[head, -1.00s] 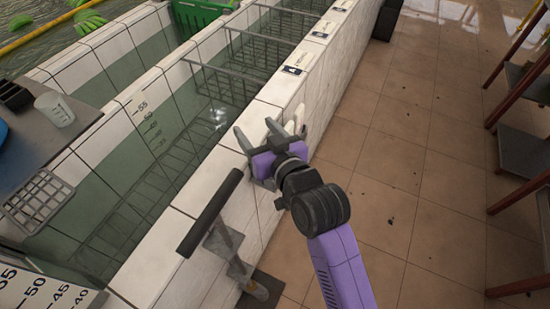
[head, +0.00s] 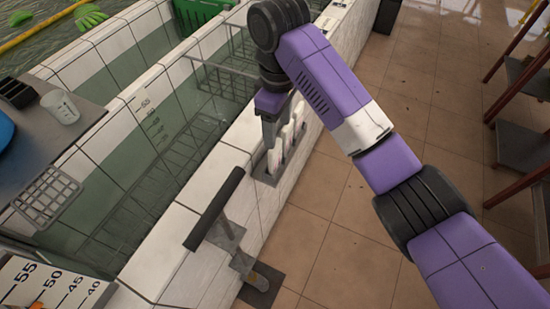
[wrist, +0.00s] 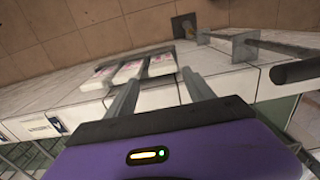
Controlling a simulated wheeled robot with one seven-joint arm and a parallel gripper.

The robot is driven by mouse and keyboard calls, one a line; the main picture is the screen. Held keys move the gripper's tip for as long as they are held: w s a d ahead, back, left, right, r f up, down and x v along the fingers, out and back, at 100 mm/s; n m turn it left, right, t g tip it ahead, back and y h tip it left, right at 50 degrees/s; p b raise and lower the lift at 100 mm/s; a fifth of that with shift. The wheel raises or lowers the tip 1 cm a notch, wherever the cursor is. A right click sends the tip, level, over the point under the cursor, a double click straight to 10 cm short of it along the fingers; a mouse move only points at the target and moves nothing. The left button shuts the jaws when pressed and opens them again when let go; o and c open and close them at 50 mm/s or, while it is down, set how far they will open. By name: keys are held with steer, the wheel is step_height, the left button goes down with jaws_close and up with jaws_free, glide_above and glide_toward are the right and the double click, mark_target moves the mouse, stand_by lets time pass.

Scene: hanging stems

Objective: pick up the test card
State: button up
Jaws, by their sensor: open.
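Several white test cards with pink marks stand in a dark holder (head: 264,178) on the tiled wall's edge. In the head view the nearest test card (head: 274,158) is at the front of the row. In the wrist view a test card (wrist: 160,66) shows beyond and between my fingertips, with others to its left. I cannot tell which card the task means. My gripper (head: 268,146) is above the wall beside the cards, pointing down, open and empty. Its two fingers also show in the wrist view (wrist: 160,77). My arm hides part of the wall behind the cards.
A black-handled bar on a metal bracket (head: 214,210) stands on the wall nearer the camera. Water-filled tanks with wire racks lie to the left. A grey bench (head: 85,118) holds a white beaker (head: 60,107). Red-framed shelves stand right; the tiled floor between is clear.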

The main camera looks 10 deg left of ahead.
mark_target(275, 160)
step_height(275, 160, down, 2)
steer(key=shift+s+f+b, duration=0.1)
steer(key=shift+b, duration=0.2)
steer(key=shift+a+f+p, duration=0.15)
steer(key=shift+f+p, duration=0.25)
steer(key=shift+f, duration=0.9)
steer(key=shift+a+f+p, duration=0.15)
steer(key=shift+f+p, duration=0.2)
steer(key=shift+f, duration=0.9)
steer(key=c, duration=1)
steer(key=shift+c, duration=0.2)
steer(key=shift+r, duration=0.15)
